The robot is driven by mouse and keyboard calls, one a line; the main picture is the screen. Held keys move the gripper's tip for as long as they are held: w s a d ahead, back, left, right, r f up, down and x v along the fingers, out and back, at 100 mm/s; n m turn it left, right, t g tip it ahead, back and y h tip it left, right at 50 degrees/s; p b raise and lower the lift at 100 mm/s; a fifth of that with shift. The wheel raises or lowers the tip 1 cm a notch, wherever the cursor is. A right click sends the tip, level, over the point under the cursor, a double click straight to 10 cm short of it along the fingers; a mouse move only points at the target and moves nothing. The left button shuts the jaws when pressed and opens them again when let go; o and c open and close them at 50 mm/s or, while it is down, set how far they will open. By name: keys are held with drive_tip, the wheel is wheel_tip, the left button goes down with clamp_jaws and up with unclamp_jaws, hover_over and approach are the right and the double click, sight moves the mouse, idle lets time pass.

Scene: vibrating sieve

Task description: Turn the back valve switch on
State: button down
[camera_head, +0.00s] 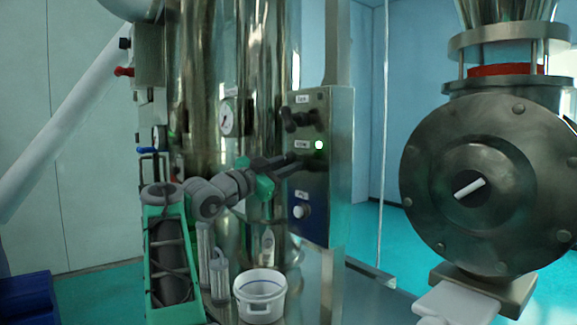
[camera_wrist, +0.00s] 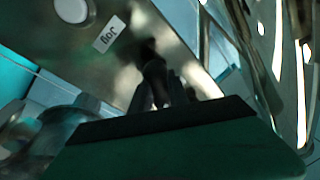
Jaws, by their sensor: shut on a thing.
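The top black switch (camera_head: 303,120) sits under a small label that I cannot read for certain. My gripper (camera_head: 291,161) reaches the middle row from the left, its fingers at the panel face. In the wrist view my gripper (camera_wrist: 170,92) is shut on a dark switch knob (camera_wrist: 152,70). The fingers hide most of the knob, so its turn angle is unclear.
In the head view, a white bucket (camera_head: 261,309) stands below my arm. A large round steel valve housing (camera_head: 490,185) stands at the right. Open floor (camera_head: 372,240) shows between panel and housing.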

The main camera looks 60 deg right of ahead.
drive_tip(key=c, duration=1.3)
unclamp_jaws()
drive_tip(key=b+v, duration=0.2)
drive_tip(key=v, duration=0.5)
drive_tip(key=shift+w+a+f, duration=0.1)
drive_tip(key=shift+a, duration=0.3)
